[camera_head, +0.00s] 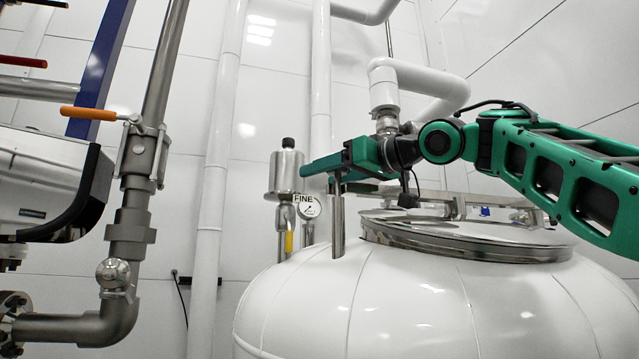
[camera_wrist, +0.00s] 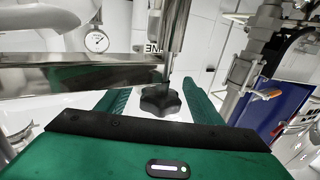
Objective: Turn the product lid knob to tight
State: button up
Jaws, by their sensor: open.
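The knob (camera_wrist: 161,101) is black and star-shaped, on the end of a steel post (camera_wrist: 178,30) in the wrist view. My gripper (camera_wrist: 160,98) is open, with one green finger on each side of the knob and visible gaps between. In the head view my gripper (camera_head: 322,167) is level at the top of the upright post (camera_head: 338,222), and it hides the knob there. The round steel lid (camera_head: 470,242) sits on the white tank (camera_head: 400,305). I cannot make out any tightness mark on the knob.
A steel bar (camera_wrist: 60,78) runs beside the knob in the wrist view. A steel canister (camera_head: 287,173) with a black cap and a gauge (camera_head: 309,206) labelled FINE stand left of the post. A white elbow pipe (camera_head: 415,78) is behind my wrist. Pipes with an orange-handled valve (camera_head: 88,113) are far left.

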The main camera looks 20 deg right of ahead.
jog(key=shift+w+a, duration=0.35)
jog(key=shift+w, duration=0.25)
jog(key=c, duration=1)
